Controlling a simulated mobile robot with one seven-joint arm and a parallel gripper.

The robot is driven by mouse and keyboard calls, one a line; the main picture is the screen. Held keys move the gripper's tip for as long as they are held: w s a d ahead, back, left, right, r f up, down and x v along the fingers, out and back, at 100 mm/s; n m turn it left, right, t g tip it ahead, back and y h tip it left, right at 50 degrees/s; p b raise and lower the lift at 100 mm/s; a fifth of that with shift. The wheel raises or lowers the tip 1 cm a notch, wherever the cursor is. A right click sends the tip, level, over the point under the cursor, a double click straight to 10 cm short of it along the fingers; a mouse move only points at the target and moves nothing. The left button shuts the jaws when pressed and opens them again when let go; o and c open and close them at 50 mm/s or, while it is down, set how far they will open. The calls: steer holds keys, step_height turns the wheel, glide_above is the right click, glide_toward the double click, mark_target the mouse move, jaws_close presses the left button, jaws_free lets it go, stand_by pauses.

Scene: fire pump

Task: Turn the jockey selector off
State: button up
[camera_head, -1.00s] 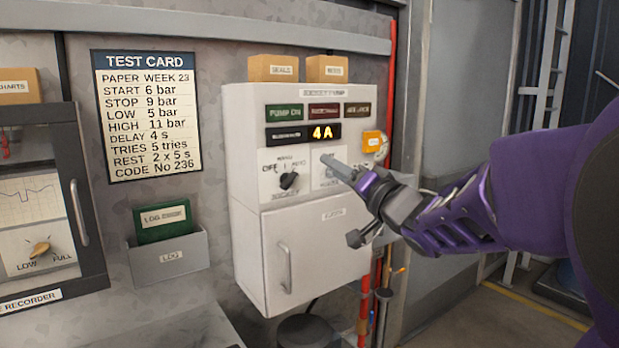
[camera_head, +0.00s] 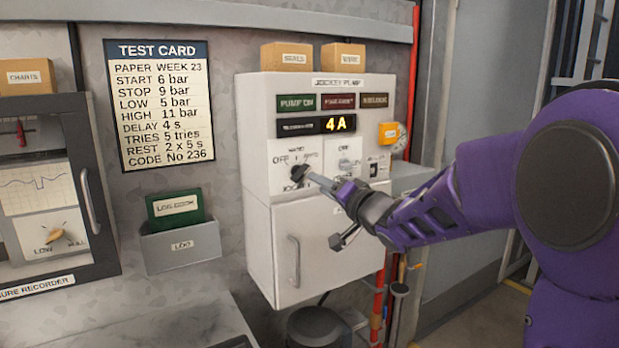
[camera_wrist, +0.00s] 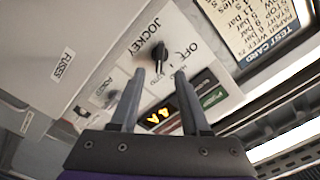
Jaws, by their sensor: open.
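The jockey selector (camera_head: 299,172) is a black knob on the upper left of the white jockey pump box (camera_head: 258,226), with OFF marked to its left. In the head view, my gripper (camera_head: 311,178) has its fingertips beside the knob, partly covering it. In the wrist view, the knob (camera_wrist: 161,53) stands just beyond the two fingertips (camera_wrist: 160,72), roughly centred across the gap. My gripper is open with nothing between its fingers. I cannot tell whether a finger touches the knob, nor which mark it points to.
A second switch (camera_head: 347,165) sits to the right of the selector. The amber display (camera_head: 338,125) reads 4A. The box door has a handle (camera_head: 295,262) below. A book holder (camera_head: 180,248) and test card (camera_head: 158,105) are on the wall to the left.

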mark_target(303, 175)
steer(key=x, duration=0.7)
steer(key=shift+w+a, duration=0.2)
steer(key=shift+w, duration=0.15)
steer(key=shift+c, duration=0.3)
jaws_close()
